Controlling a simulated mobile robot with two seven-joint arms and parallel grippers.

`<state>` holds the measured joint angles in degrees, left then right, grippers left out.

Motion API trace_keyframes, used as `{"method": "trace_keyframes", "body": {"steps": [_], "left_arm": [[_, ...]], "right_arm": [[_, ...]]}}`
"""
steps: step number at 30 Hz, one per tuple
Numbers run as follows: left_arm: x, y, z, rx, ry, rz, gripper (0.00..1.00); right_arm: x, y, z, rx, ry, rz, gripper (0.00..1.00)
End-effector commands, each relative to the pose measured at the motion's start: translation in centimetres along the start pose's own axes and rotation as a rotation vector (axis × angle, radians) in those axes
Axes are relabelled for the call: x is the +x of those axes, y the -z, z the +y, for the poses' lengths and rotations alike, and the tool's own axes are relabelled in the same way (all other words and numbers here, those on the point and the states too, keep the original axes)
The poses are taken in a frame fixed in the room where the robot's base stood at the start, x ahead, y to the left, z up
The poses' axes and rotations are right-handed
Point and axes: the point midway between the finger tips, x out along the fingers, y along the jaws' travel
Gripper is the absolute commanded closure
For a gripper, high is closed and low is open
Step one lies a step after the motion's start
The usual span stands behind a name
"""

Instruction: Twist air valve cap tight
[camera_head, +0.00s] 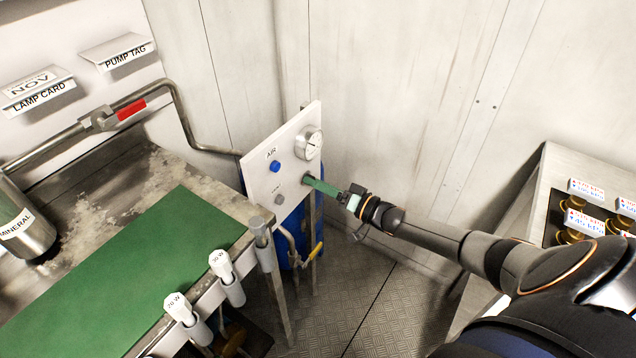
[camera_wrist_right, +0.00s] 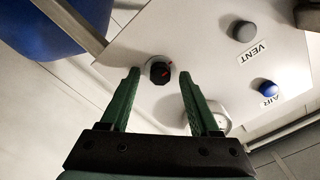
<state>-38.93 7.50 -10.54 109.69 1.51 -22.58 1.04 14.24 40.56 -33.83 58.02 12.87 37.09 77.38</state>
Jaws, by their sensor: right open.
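A white panel (camera_head: 262,172) carries a blue AIR button (camera_head: 274,166), a grey button (camera_head: 279,199) and a black knob (camera_head: 307,180) at its lower right. In the right wrist view the black knob (camera_wrist_right: 160,72) has red marks and sits on a round light base. My right gripper (camera_wrist_right: 159,76) has green fingers, open, one on each side of the knob with a gap at both sides. In the head view my right gripper (camera_head: 308,182) reaches the panel from the right. No part labelled as an air valve cap shows. My left gripper is out of view.
A round gauge (camera_head: 308,143) is on the panel above the knob. A pipe and yellow-handled valve (camera_head: 316,250) hang below near a blue tank (camera_head: 290,245). A bench with a green mat (camera_head: 140,275) is at left. A counter with brass fittings (camera_head: 574,222) is at right.

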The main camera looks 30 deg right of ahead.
Motion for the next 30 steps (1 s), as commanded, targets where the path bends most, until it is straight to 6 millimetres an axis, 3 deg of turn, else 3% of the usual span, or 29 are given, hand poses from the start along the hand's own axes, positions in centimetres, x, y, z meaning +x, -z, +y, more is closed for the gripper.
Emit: {"method": "trace_keyframes", "body": {"steps": [16, 21, 30], "left_arm": [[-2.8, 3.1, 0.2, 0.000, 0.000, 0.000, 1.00], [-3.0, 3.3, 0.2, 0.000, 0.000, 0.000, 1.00], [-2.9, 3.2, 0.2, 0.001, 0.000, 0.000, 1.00]], "right_arm": [[-10.4, 0.1, -0.1, 0.000, -0.004, -0.002, 0.38], [-11.9, 0.1, 0.0, 0.000, -0.002, 0.000, 0.38], [-12.2, 0.1, 0.0, 0.000, 0.000, 0.001, 0.38]]}}
